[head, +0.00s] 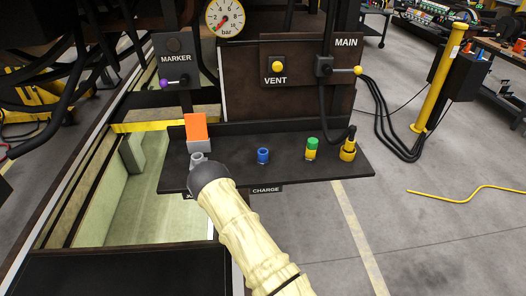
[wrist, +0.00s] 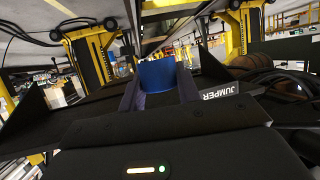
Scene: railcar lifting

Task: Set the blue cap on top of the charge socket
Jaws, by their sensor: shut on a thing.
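The blue cap (wrist: 158,74) shows in the wrist view between the two dark fingers of my gripper (wrist: 159,88), which is shut on it. In the head view my arm ends in a dark round wrist at the left part of the dark shelf, and it hides the fingers and the held cap. The charge socket (head: 263,156) looks like a short, upright blue cylinder on the shelf, above the CHARGE label (head: 266,189). It stands to the right of my wrist, apart from it.
On the shelf (head: 335,170) are an orange block (head: 196,127), a small grey cylinder (head: 198,158), a green-topped yellow piece (head: 312,148) and a yellow plug (head: 348,146) with a cable. A panel with the VENT button (head: 278,66) rises behind. A JUMPER label (wrist: 220,91) shows in the wrist view.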

